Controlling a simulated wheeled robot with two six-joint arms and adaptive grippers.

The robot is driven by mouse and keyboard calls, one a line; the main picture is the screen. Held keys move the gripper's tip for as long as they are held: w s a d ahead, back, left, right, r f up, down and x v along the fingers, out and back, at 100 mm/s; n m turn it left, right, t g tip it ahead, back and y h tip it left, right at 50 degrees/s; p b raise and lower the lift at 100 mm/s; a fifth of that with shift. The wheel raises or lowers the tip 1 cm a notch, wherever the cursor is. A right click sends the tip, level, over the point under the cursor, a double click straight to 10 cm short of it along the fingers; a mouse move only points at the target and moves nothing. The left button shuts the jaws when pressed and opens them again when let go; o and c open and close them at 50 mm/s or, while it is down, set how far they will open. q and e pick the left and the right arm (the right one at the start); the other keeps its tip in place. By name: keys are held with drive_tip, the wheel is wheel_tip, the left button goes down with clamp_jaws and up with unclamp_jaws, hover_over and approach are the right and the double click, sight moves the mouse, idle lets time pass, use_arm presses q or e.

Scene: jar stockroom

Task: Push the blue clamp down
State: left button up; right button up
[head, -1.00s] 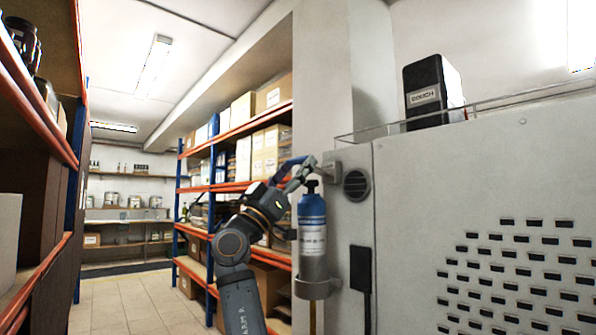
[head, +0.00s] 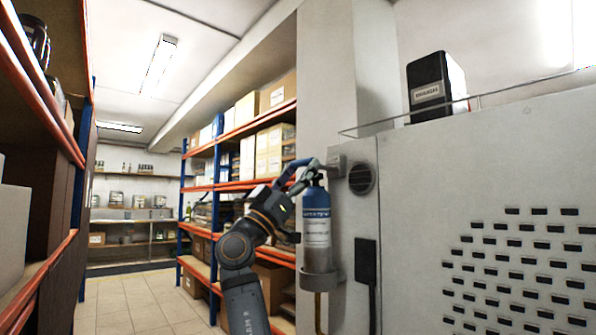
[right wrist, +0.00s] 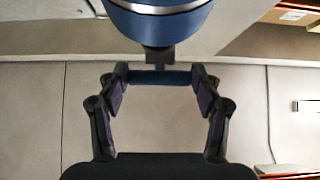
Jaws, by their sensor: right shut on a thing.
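The blue clamp (right wrist: 160,77) shows in the right wrist view as a blue bar lying across between my two fingertips. My right gripper (right wrist: 160,82) is shut on it. In the head view, my right gripper (head: 307,173) is at the top of a blue-and-grey gas bottle (head: 316,232), beside a small grey wall bracket (head: 336,165). The fingers hide the bottle's neck and most of the clamp there. The bottle's blue shoulder (right wrist: 160,18) fills the top of the right wrist view. My left gripper is not in view.
The bottle stands in a grey holder (head: 319,284) on the pillar (head: 325,80). A large grey cabinet (head: 430,190) with slots is to the right, with a black labelled box (head: 437,85) on top. Shelving with cardboard boxes (head: 270,150) is behind my arm.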

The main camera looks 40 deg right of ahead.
drive_tip(key=o, duration=1.4)
drive_tip(key=shift+d+f, duration=0.15)
drive_tip(key=shift+o, duration=1.4)
drive_tip(key=shift+d+f+g, duration=0.1)
drive_tip(key=shift+d+g, duration=0.2)
drive_tip(key=shift+a, duration=0.1)
drive_tip(key=shift+a, duration=0.1)
drive_tip(key=v, duration=1.2)
